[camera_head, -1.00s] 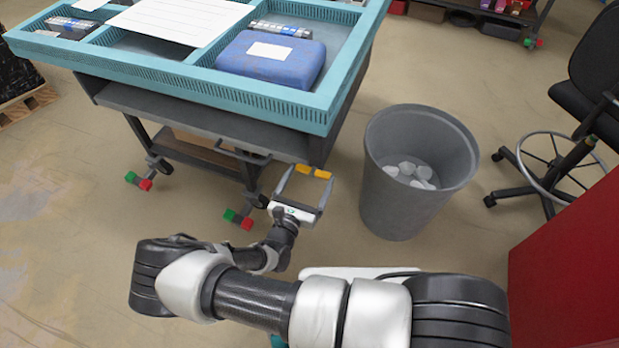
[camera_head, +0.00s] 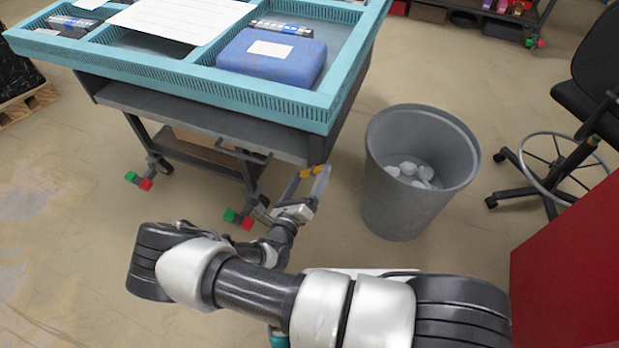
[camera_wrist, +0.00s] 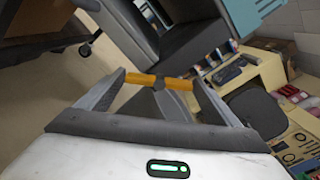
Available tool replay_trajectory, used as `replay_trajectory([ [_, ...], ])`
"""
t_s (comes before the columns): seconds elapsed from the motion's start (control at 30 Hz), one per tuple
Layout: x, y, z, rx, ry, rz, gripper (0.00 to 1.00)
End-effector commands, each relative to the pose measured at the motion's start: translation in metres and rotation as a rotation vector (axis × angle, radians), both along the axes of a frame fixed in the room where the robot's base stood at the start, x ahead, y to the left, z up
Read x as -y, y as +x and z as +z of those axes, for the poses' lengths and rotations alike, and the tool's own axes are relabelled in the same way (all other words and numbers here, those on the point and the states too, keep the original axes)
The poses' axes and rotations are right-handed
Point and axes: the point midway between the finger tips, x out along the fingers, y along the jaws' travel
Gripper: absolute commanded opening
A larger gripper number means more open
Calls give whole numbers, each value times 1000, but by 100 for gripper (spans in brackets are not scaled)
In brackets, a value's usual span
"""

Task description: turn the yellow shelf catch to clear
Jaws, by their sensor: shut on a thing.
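My gripper (camera_head: 311,170) is at the front right corner of the teal-topped cart (camera_head: 230,86), just below its grey body.
A grey bin (camera_head: 408,185) with white crumpled pieces stands close to the right of my gripper. A red panel (camera_head: 572,265) and a black chair (camera_head: 585,95) are further right. A blue case (camera_head: 271,65) lies on the cart top. Floor is open at left.

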Motion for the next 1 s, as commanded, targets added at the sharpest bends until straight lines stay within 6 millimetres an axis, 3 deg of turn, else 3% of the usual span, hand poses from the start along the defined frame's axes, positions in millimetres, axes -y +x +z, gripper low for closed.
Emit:
replay_trajectory([
  [0.6,-1,-1,-4,-196,-532,0,64],
  [1.0,-2,-1,-5,-272,-741,1,64],
])
